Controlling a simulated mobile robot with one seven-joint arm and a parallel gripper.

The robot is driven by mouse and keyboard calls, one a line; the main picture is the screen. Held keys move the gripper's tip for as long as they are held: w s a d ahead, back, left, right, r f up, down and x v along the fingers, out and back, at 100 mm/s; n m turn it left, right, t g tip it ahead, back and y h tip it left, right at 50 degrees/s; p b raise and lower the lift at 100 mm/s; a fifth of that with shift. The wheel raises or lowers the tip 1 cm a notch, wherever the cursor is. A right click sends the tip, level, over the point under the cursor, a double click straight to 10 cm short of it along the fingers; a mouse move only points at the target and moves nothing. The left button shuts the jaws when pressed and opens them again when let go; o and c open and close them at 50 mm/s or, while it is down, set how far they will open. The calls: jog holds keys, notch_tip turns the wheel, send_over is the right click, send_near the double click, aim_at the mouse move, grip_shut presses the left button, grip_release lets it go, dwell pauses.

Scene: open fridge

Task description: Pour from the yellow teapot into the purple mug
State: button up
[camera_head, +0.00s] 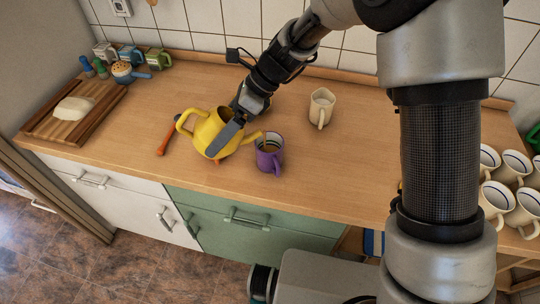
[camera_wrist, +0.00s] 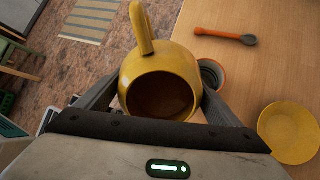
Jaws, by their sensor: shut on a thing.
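The yellow teapot (camera_head: 205,132) has its handle to the left and its spout to the right. My gripper (camera_head: 228,135) is shut on the teapot's body; in the wrist view its fingers flank the pot (camera_wrist: 165,65), whose round open top faces the camera and is dark brown inside. The purple mug (camera_head: 270,158) stands upright on the counter just right of the teapot, handle toward the front. The spout tip is close to the mug's left rim; I cannot tell whether they touch. A brownish tone shows inside the mug. The mug is not visible in the wrist view.
A cream pitcher (camera_head: 321,108) stands behind the mug to the right. An orange-handled utensil (camera_head: 168,136) lies left of the teapot. A yellow bowl (camera_wrist: 291,132) and a partly hidden grey round thing (camera_wrist: 211,74) are near the pot. Several white mugs (camera_head: 494,199) stand at right.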

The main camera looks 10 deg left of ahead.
jog(key=shift+r, duration=0.1)
jog(key=shift+a+r+h+p, duration=0.15)
jog(key=shift+r+h+p, duration=0.15)
jog(key=shift+p, duration=0.7)
jog(key=shift+s+t+h+p, duration=0.1)
jog(key=shift+t+h+p, duration=0.2)
jog(key=shift+p, duration=0.45)
jog(key=shift+f, duration=0.3)
